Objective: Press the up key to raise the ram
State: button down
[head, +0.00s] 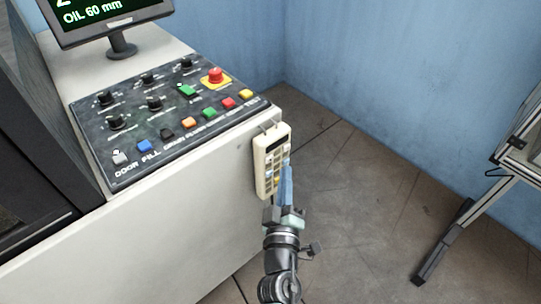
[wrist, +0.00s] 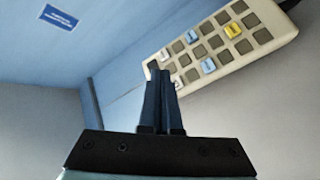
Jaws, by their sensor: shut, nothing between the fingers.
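A cream handheld pendant (head: 265,181) hangs on the right side of the white machine cabinet. In the wrist view the pendant (wrist: 265,38) lies across the upper right, with grey, white, blue and yellow keys. My gripper (head: 286,165) is shut and empty, its blue fingers pointing at the pendant's keypad. In the wrist view the fingertips (wrist: 158,72) overlap the pendant's left end and hide part of it. I cannot tell whether they touch a key. The key labels are too small to read, so I cannot tell which is the up key.
A dark control panel (head: 140,128) with knobs, coloured buttons and a red emergency stop (head: 215,75) tops the cabinet (head: 150,235). A monitor (head: 100,15) stands behind it. A metal frame (head: 470,200) stands at the right. The floor (head: 350,220) between is clear.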

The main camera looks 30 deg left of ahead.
jog(key=d, duration=0.1)
jog(key=s+d+p, duration=0.1)
jog(key=shift+d, duration=0.4)
jog(key=shift+r, duration=0.1)
dwell(0.4)
jog(key=w+d+r+m+t+h, duration=0.1)
jog(key=d+r+m+t+h, duration=0.2)
jog(key=r, duration=0.8)
jog(key=w+d+r+m+t+h, duration=0.2)
jog(key=d+r+m, duration=0.25)
jog(key=r, duration=0.75)
jog(key=w+d+r+m+t+h, duration=0.1)
jog(key=d+r+m+t+h, duration=0.2)
jog(key=r, duration=0.8)
jog(key=s+d+r+m+t, duration=0.1)
jog(key=s+d+r+m, duration=0.1)
jog(key=s+r, duration=0.75)
jog(key=s+d+r+m+t, duration=0.15)
jog(key=s+r, duration=0.45)
jog(key=r, duration=0.6)
notch_tip(320, 180, up, 12)
jog(key=p, duration=1.3)
jog(key=shift+w+d+r+m, duration=0.15)
jog(key=shift+w+d+m, duration=0.15)
jog(key=shift+w, duration=0.15)
